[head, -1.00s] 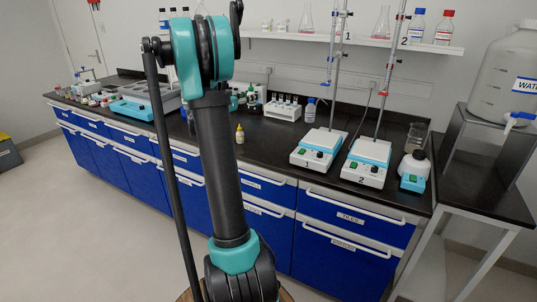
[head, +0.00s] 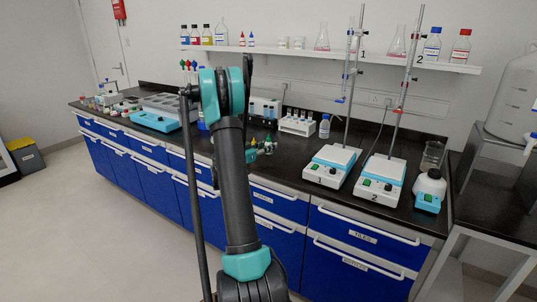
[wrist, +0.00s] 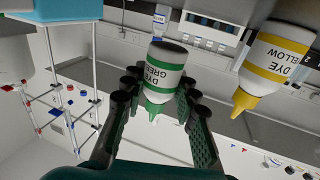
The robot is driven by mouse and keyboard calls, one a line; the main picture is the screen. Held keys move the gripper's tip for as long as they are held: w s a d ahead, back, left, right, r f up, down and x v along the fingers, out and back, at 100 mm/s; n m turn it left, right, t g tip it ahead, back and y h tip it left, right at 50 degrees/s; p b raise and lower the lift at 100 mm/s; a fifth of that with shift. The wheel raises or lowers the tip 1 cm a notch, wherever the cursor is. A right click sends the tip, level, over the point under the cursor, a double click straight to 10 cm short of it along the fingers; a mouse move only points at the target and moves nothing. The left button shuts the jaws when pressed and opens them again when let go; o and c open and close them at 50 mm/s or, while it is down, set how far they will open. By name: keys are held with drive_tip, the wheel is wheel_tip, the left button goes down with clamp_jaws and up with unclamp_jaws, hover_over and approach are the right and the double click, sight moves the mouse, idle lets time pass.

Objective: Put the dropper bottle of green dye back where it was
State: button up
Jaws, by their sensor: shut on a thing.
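In the head view my arm hides most of the gripper. Small dropper bottles (head: 268,145) show just right of the arm, too small to tell which is held.
Hotplate 1 (head: 330,166) and hotplate 2 (head: 380,181) with burette stands are to the right on the black bench. A white tube rack (head: 296,125) and a small blue-capped bottle (head: 324,126) stand behind. A wall shelf (head: 330,56) runs above.

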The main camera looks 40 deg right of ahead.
sight(268, 153)
drive_tip(key=shift+f, duration=1.95)
drive_tip(key=shift+f, duration=0.15)
drive_tip(key=o, duration=0.9)
drive_tip(key=shift+c, duration=0.2)
drive_tip(key=shift+a+r, duration=0.2)
drive_tip(key=s+a, duration=0.1)
drive_tip(key=a, duration=1)
drive_tip(key=s+a+f+n+t+y, duration=0.1)
drive_tip(key=s+a+f+n+y, duration=0.2)
drive_tip(key=s+a+n+y, duration=0.5)
drive_tip(key=s+a+f+n+t+y, duration=0.1)
drive_tip(key=s+a+f+n+y, duration=0.2)
drive_tip(key=s+a+n+y, duration=0.5)
drive_tip(key=s+a+y, duration=0.1)
drive_tip(key=s+a, duration=0.4)
drive_tip(key=a, duration=0.3)
drive_tip(key=s+a+y, duration=0.1)
drive_tip(key=s+a, duration=0.5)
drive_tip(key=a, duration=0.2)
drive_tip(key=shift+s+f+n, duration=0.15)
drive_tip(key=shift+f+n, duration=0.1)
drive_tip(key=shift+n, duration=0.15)
